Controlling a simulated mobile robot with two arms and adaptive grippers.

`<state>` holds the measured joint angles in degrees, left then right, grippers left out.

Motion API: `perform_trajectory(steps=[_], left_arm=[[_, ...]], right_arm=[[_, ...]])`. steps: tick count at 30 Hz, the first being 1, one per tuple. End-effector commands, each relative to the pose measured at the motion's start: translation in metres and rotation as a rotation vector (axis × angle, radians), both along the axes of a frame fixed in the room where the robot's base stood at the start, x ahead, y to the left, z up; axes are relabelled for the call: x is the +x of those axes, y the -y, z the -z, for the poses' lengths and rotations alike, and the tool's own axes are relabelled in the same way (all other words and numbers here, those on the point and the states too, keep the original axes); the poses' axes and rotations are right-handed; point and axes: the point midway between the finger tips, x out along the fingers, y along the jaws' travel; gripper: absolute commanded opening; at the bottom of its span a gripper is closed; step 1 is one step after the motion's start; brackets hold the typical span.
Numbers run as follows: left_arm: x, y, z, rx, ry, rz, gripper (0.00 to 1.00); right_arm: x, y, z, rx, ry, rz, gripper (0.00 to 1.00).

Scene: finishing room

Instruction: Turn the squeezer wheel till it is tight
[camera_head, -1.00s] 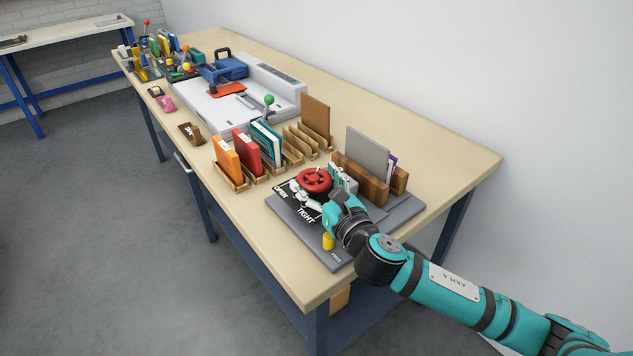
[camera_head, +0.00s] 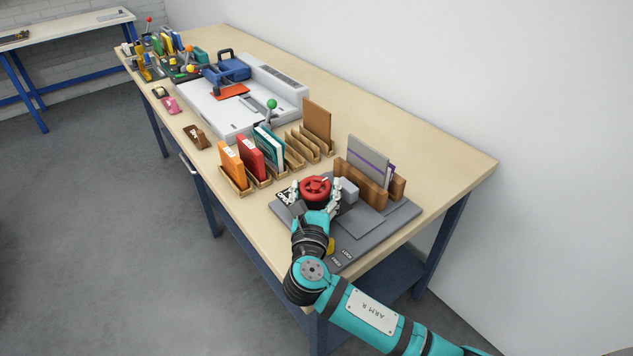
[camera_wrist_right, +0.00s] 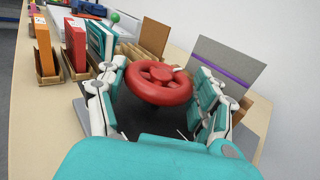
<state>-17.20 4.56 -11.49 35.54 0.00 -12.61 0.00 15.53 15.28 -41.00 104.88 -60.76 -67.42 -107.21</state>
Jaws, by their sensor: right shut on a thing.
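The red squeezer wheel (camera_head: 314,188) sits on the grey base plate (camera_head: 365,226) at the near end of the bench. It also shows in the right wrist view (camera_wrist_right: 158,83). My right gripper (camera_head: 316,194) reaches it from the near side, with one finger on each side of the wheel, and is shut on it. In the right wrist view the fingers (camera_wrist_right: 160,95) flank the rim; the exact contact is hard to see. My left gripper is not in view.
Wooden boards (camera_head: 360,183) hold a grey panel (camera_head: 367,162) upright right behind the wheel. Orange (camera_head: 231,165) and red (camera_head: 250,157) books stand in a wooden rack at the left. A white machine (camera_head: 275,92) stands farther back. The bench's right end is clear.

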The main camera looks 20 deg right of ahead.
Motion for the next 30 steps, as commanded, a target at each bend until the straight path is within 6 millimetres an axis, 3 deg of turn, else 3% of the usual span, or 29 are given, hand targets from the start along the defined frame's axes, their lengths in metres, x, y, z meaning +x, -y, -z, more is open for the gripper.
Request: perform_trajectory(steps=[6, 15, 30], left_arm=[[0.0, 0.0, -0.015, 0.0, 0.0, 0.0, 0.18], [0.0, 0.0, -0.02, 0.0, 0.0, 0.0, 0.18], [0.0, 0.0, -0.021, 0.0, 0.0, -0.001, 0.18]], right_arm=[[0.002, -0.004, -0.002, 0.002, -0.003, 0.2, 0.36], [0.003, -0.005, -0.001, 0.0, -0.001, 0.415, 0.36], [0.004, -0.005, 0.0, 0.0, 0.0, 0.548, 0.36]])
